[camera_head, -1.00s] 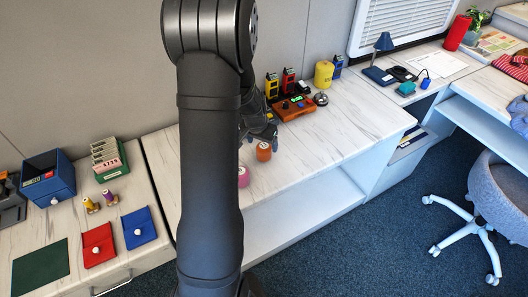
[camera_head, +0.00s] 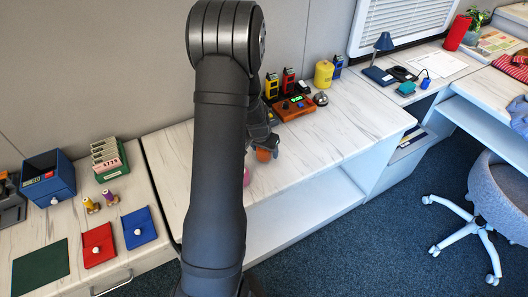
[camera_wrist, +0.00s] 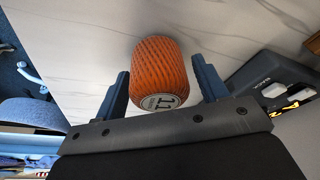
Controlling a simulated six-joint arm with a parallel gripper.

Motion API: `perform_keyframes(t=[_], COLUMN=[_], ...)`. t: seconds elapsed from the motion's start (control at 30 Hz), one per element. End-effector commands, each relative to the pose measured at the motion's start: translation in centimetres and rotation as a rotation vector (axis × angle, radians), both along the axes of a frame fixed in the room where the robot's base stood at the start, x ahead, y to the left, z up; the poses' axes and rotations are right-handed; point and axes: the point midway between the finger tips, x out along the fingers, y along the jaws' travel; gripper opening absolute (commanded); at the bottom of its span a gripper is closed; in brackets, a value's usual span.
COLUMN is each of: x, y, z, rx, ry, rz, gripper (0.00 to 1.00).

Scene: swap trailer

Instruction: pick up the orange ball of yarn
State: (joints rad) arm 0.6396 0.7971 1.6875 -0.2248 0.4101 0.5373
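The orange ball of yarn (camera_head: 264,155) stands on the white marbled counter, with its top partly covered by my gripper (camera_head: 263,143). In the wrist view the orange ball of yarn (camera_wrist: 160,68) shows a pale label marked 11 at its near end. My gripper (camera_wrist: 162,80) is open, with one finger on each side of the ball. A narrow gap shows between each finger and the ball.
A pink ball (camera_head: 246,177) is close by, partly hidden behind my arm. A wooden device with a green display (camera_head: 294,108), a silver bell (camera_head: 320,99) and a yellow canister (camera_head: 323,74) stand behind. The counter to the right is clear.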

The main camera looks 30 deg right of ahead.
Motion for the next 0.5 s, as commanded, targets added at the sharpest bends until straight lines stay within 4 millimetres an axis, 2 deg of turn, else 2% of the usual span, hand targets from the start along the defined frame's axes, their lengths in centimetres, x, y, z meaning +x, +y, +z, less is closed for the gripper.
perform_keyframes(t=[0.03,0.17,0.2,0.5], x=[0.00,-0.01,0.00,0.00], y=[0.00,0.01,0.00,-0.01], z=[0.01,0.01,0.02,0.20], rx=[0.000,0.000,0.000,0.000], ry=[0.000,0.000,0.000,0.000], rz=[0.000,0.000,0.000,0.000], gripper=[0.56,0.31,0.28,0.28])
